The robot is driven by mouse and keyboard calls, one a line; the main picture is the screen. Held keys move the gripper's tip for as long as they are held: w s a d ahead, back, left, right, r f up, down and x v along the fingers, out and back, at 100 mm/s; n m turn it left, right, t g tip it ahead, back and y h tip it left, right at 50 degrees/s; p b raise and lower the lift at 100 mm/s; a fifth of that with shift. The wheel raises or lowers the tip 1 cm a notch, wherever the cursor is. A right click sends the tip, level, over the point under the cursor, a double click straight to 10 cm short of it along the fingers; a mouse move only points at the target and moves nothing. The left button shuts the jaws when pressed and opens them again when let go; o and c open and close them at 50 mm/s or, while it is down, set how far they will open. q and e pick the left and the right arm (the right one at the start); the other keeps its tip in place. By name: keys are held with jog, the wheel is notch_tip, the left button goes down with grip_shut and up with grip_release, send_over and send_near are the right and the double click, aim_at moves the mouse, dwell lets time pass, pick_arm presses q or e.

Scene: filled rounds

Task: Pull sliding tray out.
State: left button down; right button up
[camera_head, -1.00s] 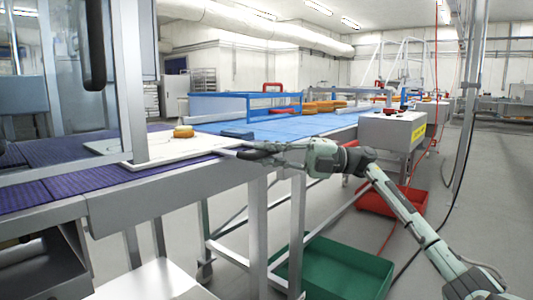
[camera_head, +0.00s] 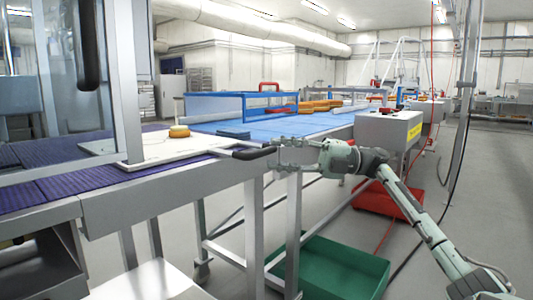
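The sliding tray is a flat white board (camera_head: 150,155) lying on the purple belt, with a black handle (camera_head: 255,153) at its right end. One round tan piece (camera_head: 179,131) lies on it. The handle sticks out past the near edge of the line. My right gripper (camera_head: 277,157) is just right of the handle, with its fingers spread and nothing visible between them. It looks clear of the handle or only at its tip. My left gripper is not in view.
A steel post (camera_head: 127,80) stands in front of the tray's left part. A blue belt (camera_head: 300,124) with orange rounds (camera_head: 315,107) runs behind. A green crate (camera_head: 335,268) and a red crate (camera_head: 390,200) sit on the floor below my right arm.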

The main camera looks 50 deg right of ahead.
jog(key=v, duration=0.8)
dwell(0.4)
